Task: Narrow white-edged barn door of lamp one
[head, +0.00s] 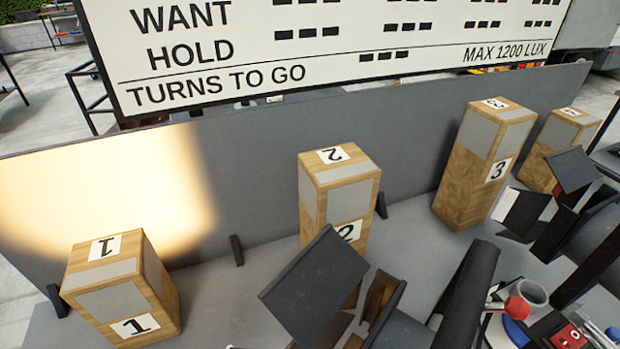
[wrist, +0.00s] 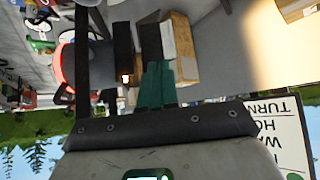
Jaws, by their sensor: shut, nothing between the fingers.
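A dark barn-door lamp (head: 315,275) stands at the lower middle of the head view, one wide black flap tilted up. Another lamp at the right has a narrow flap with a pale white face or edge (head: 525,212) and a dark upper flap (head: 573,168). I cannot tell which lamp is lamp one. In the wrist view my gripper (wrist: 157,68) is shut, its teal fingers together and empty. A dark flap (wrist: 150,42) and a white-edged flap (wrist: 168,42) lie just beyond the fingertips; I cannot tell whether they touch. I cannot make out my gripper in the head view.
Numbered wooden blocks stand before a grey board: block 1 (head: 122,290), block 2 (head: 338,190), block 3 (head: 484,165) and another at the right (head: 568,145). Warm light (head: 100,195) falls on the board's left. A red switch box (head: 568,337) and grey cup (head: 530,293) crowd the lower right.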

